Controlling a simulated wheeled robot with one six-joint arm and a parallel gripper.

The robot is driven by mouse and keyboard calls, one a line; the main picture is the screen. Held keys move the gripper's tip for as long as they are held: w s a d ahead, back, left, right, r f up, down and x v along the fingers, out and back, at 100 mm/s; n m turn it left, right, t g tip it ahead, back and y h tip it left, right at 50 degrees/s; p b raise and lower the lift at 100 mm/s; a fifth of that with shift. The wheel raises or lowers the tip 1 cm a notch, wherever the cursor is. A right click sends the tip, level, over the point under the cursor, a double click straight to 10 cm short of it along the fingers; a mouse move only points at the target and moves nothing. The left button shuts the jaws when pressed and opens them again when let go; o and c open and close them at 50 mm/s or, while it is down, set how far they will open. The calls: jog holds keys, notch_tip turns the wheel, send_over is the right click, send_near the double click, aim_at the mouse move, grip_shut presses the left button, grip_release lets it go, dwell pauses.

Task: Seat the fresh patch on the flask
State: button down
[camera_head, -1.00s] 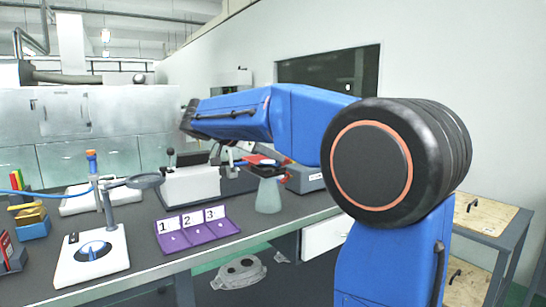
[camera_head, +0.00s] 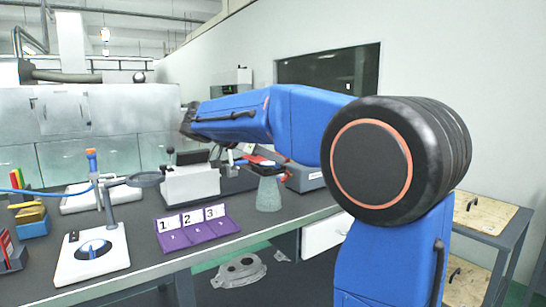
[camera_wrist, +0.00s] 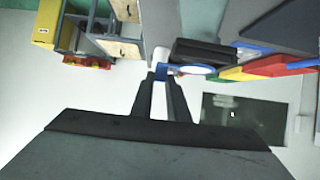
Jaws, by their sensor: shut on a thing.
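A pale green, cone-shaped flask (camera_head: 269,196) stands upright near the right edge of the dark bench in the head view. A pale rounded thing (camera_wrist: 160,54) shows just beyond the fingertips. I cannot tell whether the patch touches the flask.
A purple tray (camera_head: 196,232) marked 1, 2 and 3 lies left of the flask. A white boxy device (camera_head: 190,184) stands behind it. A magnifier stand (camera_head: 92,255) is at the left. A grey casting (camera_head: 238,271) lies below the bench edge.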

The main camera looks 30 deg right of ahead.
jog(key=shift+f, duration=0.65)
jog(key=c, duration=1.6)
grip_release()
jog(key=shift+c, duration=0.2)
jog(key=v, duration=1.7)
jog(key=shift+a, duration=0.2)
